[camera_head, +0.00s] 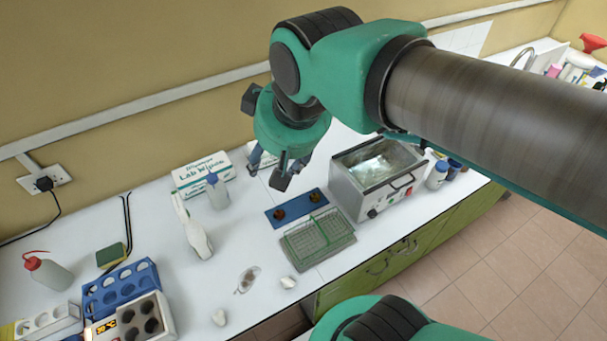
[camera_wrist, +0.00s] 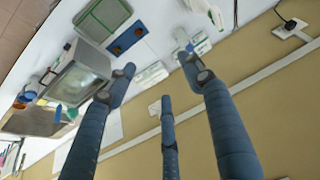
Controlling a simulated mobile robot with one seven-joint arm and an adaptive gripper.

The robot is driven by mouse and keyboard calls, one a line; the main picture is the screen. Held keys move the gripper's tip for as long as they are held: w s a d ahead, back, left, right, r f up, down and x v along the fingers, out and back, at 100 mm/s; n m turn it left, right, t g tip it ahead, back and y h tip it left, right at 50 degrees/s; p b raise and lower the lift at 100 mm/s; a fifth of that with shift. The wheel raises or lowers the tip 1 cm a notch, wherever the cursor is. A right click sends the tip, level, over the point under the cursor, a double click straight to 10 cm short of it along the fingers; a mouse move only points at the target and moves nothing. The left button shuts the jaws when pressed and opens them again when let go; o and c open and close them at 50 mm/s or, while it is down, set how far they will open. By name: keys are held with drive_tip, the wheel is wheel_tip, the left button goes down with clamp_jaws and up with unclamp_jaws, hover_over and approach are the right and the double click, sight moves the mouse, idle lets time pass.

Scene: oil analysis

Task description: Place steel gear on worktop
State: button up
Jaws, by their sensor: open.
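I cannot make out a steel gear for certain in either view. A blue mat (camera_head: 294,207) lies on the white worktop (camera_head: 228,247) with two small dark, brownish round items on it, too small to identify. The mat also shows in the wrist view (camera_wrist: 127,38). My gripper (camera_head: 270,172) hangs above the back of the worktop, behind the mat, with its fingers spread. In the wrist view, the fingers of my gripper (camera_wrist: 160,75) are apart with nothing between them.
A green wire basket (camera_head: 318,239) sits in front of the mat. A steel bath (camera_head: 378,178) holding liquid stands right of it. A wipes box (camera_head: 201,173), white spray bottle (camera_head: 196,235), blue rack (camera_head: 120,290) and small dish (camera_head: 247,279) are to the left. Some worktop between them is clear.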

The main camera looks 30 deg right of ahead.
drive_tip(key=s+d+f+m, duration=0.1)
drive_tip(key=s+d+f, duration=0.1)
drive_tip(key=s, duration=0.3)
drive_tip(key=shift+s+d+f+m+h, duration=0.15)
drive_tip(key=shift+d+f+m+h, duration=0.2)
drive_tip(key=shift+d, duration=0.45)
drive_tip(key=shift+f, duration=0.1)
wheel_tip(320, 180, down, 8)
drive_tip(key=b, duration=0.7)
drive_tip(key=shift+r+b, duration=0.2)
drive_tip(key=shift+b, duration=0.15)
